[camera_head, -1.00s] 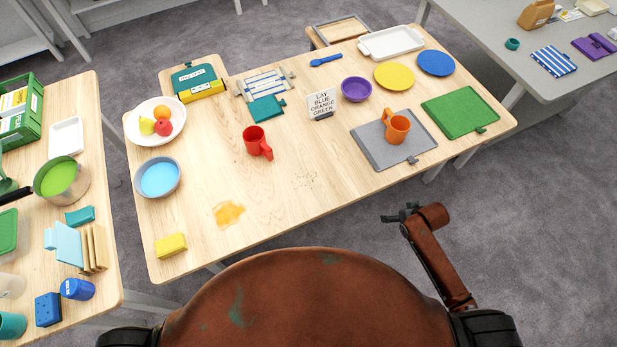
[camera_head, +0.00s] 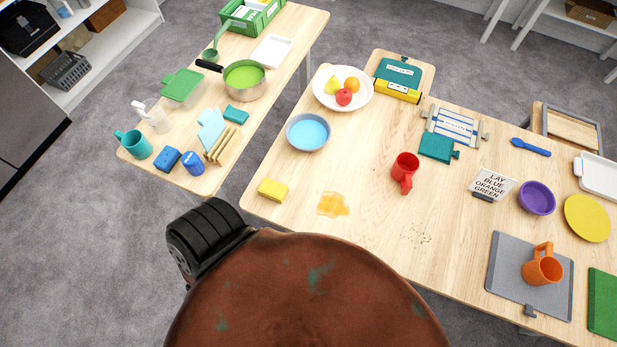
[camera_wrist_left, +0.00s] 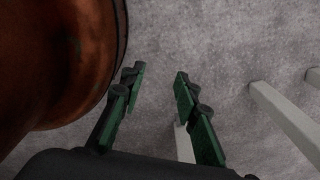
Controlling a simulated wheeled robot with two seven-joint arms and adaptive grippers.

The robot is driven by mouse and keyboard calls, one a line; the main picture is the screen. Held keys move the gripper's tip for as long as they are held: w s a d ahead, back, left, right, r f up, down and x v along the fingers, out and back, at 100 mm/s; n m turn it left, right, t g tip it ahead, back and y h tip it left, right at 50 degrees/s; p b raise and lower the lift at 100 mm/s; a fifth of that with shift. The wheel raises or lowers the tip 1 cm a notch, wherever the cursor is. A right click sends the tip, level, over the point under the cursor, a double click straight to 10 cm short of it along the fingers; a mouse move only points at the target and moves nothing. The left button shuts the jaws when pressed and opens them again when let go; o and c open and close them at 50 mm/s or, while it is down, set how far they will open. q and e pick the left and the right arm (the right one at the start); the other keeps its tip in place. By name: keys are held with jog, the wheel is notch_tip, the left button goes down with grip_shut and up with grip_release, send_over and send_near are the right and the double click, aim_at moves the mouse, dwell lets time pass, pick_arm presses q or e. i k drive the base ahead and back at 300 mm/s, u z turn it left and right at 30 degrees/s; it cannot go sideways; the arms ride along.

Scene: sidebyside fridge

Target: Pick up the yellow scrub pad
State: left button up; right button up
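My left gripper (camera_wrist_left: 160,95) shows only in the left wrist view. Its two green-and-black fingers are apart with nothing between them, over grey carpet. The scrub pad does not show in that wrist view. My right gripper is not in view.
A blue bowl (camera_head: 308,131) stands behind the pad, and a red mug (camera_head: 405,172) stands to the right. A side table at left holds a pot (camera_head: 243,79), a blue sponge (camera_head: 167,159) and other items. Pale legs (camera_wrist_left: 286,120) stand near my left gripper.

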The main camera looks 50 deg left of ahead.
aim_at(275, 191)
jog(key=i, duration=0.2)
jog(key=u, duration=1.05)
